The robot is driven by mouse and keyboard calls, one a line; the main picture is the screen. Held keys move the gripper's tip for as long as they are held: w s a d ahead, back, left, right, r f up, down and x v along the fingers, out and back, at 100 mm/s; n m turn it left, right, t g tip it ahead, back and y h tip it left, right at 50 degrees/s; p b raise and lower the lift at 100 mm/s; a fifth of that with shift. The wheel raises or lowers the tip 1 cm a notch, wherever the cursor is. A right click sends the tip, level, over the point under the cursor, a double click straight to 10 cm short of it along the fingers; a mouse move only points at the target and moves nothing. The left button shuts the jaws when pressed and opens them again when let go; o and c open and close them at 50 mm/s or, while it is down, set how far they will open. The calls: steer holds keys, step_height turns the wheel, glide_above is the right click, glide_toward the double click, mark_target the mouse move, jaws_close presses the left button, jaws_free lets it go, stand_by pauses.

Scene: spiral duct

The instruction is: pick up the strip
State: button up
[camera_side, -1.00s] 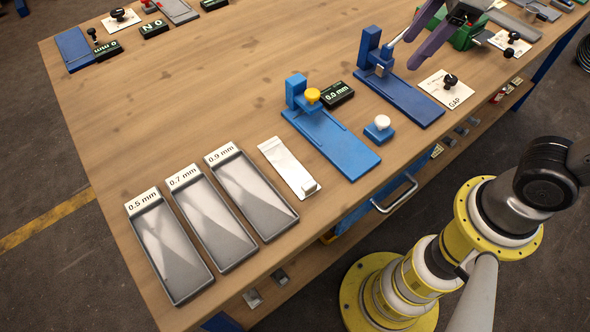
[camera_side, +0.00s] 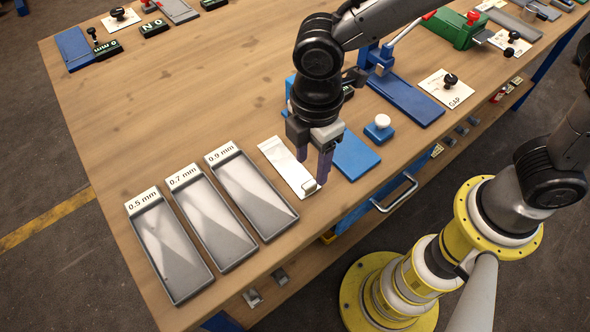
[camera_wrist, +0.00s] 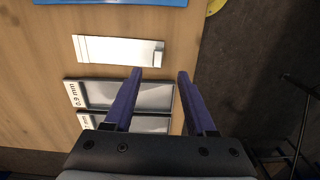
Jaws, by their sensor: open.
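The strip (camera_side: 281,159) is a flat, pale, shiny metal piece lying on the wooden table, with a small raised block at its near end. It also shows in the wrist view (camera_wrist: 115,51), above the fingertips in the picture. My gripper (camera_side: 313,166) points down with purple fingers over the strip's near end, by the raised block. In the wrist view the fingers (camera_wrist: 160,73) are apart with nothing between them. The right end of the strip lies just beyond the gap. The height of the fingertips above the strip is hard to tell.
Three grey trays labelled 0.5 mm (camera_side: 172,254), 0.7 mm (camera_side: 213,222) and 0.9 mm (camera_side: 250,193) lie left of the strip. A blue fixture (camera_side: 355,157) stands close on the right, partly hidden by my arm. A small blue block with a white knob (camera_side: 380,128) is beyond it.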

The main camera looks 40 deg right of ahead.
mark_target(309, 184)
steer(key=shift+w+f, duration=0.2)
steer(key=shift+f, duration=3.3)
jaws_close()
